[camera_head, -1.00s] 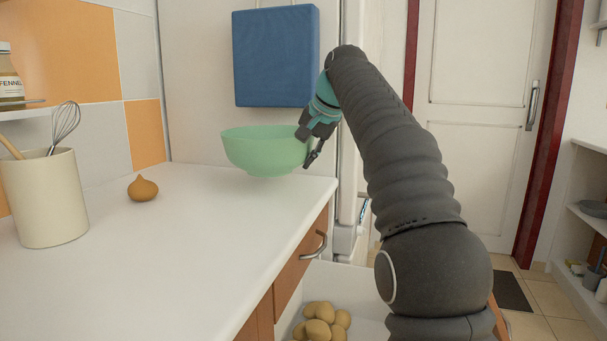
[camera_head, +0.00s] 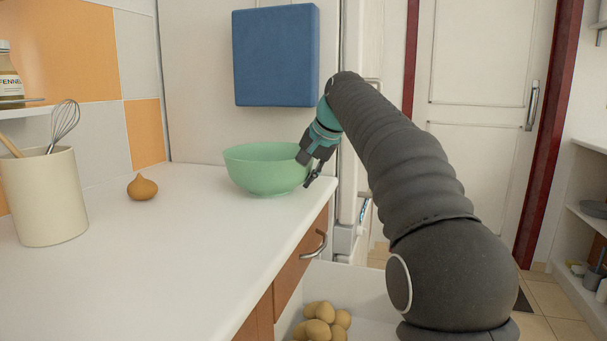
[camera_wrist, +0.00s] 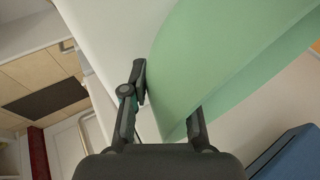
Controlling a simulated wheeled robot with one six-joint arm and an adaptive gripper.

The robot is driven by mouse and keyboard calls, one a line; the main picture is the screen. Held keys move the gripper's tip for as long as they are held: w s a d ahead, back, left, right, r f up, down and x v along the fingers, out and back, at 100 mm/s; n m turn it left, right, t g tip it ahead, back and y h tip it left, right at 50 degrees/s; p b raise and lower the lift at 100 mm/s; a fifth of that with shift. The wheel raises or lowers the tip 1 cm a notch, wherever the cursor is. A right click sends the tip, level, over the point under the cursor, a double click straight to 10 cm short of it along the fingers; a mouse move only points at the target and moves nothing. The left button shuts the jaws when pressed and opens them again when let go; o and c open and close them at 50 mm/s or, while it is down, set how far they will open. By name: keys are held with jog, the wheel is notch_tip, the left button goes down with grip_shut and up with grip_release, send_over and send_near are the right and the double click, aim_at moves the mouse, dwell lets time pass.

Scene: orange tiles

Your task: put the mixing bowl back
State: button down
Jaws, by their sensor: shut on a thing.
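The mixing bowl (camera_head: 262,170) is light green and upright at the far right end of the white counter (camera_head: 170,245). Its base is at or very close to the counter top; I cannot tell whether it touches. My gripper (camera_head: 310,170) is shut on the bowl's right rim. In the wrist view my gripper (camera_wrist: 168,112) has one finger on each side of the wall of the bowl (camera_wrist: 215,60), and the finger inside is partly hidden.
A brown onion-like thing (camera_head: 142,187) and a cream crock (camera_head: 45,197) with a whisk stand to the left. A blue pad (camera_head: 276,55) hangs behind the bowl. Below the counter's right edge, an open drawer holds several potatoes (camera_head: 322,322). The counter's middle is clear.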

jog(key=c, duration=0.9)
grip_release()
jog(key=v, duration=1.1)
jog(key=s+d+f+h, duration=0.1)
jog(key=s+d+f, duration=0.1)
jog(key=s, duration=0.6)
jog(key=s+d+f+n+h, duration=0.1)
jog(key=s+d+f+n, duration=0.1)
jog(key=s+f, duration=1.1)
jog(key=s+d+f+n+h, duration=0.2)
jog(key=s+f, duration=1.2)
jog(key=f, duration=0.3)
jog(key=shift+d+n+p, duration=0.3)
jog(key=shift+d, duration=0.1)
